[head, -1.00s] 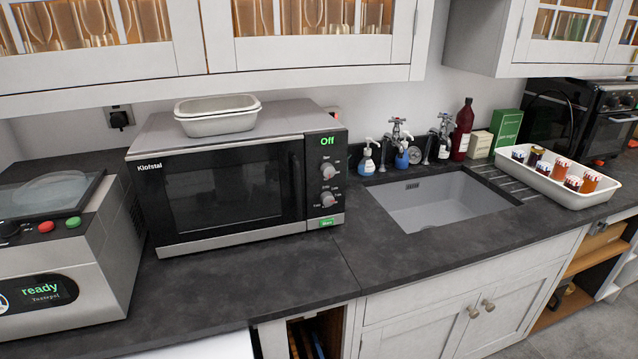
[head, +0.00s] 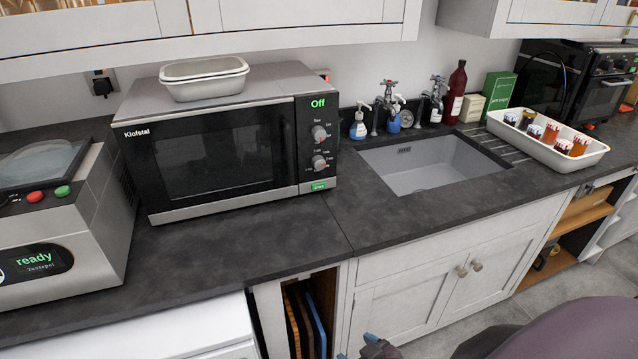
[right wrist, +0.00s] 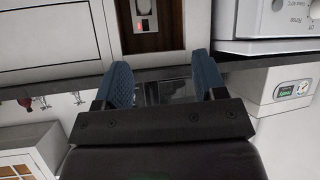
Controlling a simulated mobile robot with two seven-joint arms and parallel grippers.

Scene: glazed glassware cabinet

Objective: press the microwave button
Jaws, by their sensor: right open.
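The microwave (head: 215,150) stands on the dark counter in the head view, its door shut and its display reading "Off". Its control strip on the right has two knobs and, at the bottom, a small green button (head: 319,185). My right gripper (right wrist: 162,82) shows in the right wrist view with two blue fingers apart and nothing between them. In the head view a small part of it (head: 376,347) shows at the bottom edge, low and in front of the counter, well apart from the button. My left gripper is not in view.
White dishes (head: 204,78) sit on the microwave. A machine reading "ready" (head: 55,235) stands at left. Right of the microwave are a sink (head: 425,165), soap bottles and a tray of jars (head: 550,150). Wall cabinets hang above. The counter before the microwave is clear.

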